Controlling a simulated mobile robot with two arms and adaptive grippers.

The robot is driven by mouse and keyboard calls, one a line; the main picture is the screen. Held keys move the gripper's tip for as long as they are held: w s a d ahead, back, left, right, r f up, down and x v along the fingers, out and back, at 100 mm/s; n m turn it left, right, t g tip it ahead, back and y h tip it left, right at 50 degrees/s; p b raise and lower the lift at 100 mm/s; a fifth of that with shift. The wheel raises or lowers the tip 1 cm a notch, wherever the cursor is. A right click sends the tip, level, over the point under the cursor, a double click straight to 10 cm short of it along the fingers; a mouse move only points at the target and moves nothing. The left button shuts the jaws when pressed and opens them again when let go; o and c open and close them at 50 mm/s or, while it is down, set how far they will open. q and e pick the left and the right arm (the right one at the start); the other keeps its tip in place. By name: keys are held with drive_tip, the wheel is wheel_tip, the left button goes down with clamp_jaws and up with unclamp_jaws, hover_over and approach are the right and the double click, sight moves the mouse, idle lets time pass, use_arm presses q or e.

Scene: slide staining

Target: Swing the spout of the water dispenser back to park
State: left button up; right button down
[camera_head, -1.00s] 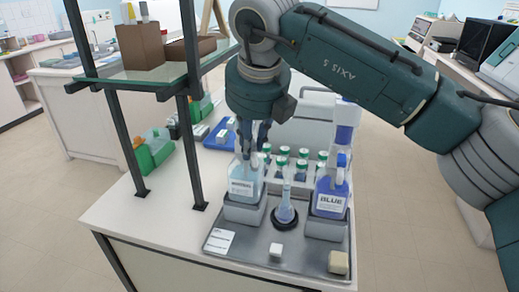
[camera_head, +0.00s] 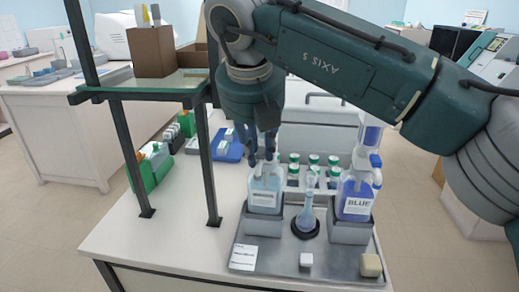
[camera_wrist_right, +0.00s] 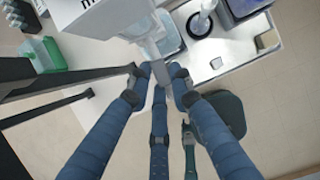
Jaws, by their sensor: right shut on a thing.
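The water dispenser (camera_head: 264,199) is a clear bottle with pale blue liquid and a white label, standing in a grey holder at the left back of the grey tray. My right gripper (camera_head: 264,157) comes down from above onto its top and hides most of it. In the right wrist view, the blue fingers of my right gripper (camera_wrist_right: 160,75) close on a narrow light grey part, which looks like the spout (camera_wrist_right: 149,51). Which way the spout points is hard to tell. My left gripper is not in view.
The BLUE dispenser (camera_head: 356,198) stands right of the water dispenser, with a small flask (camera_head: 305,216) on a black ring between them. Green-capped bottles (camera_head: 313,160) stand behind. A shelf post (camera_head: 207,165) rises to the left. A beige block (camera_head: 371,265) sits at the tray's front right.

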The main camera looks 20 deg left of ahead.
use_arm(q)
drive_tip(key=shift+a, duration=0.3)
use_arm(e)
drive_tip(key=c, duration=1.5)
unclamp_jaws()
drive_tip(key=shift+r, duration=0.1)
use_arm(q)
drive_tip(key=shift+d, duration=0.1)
use_arm(e)
drive_tip(key=v, duration=1.2)
drive_tip(key=shift+s, duration=0.1)
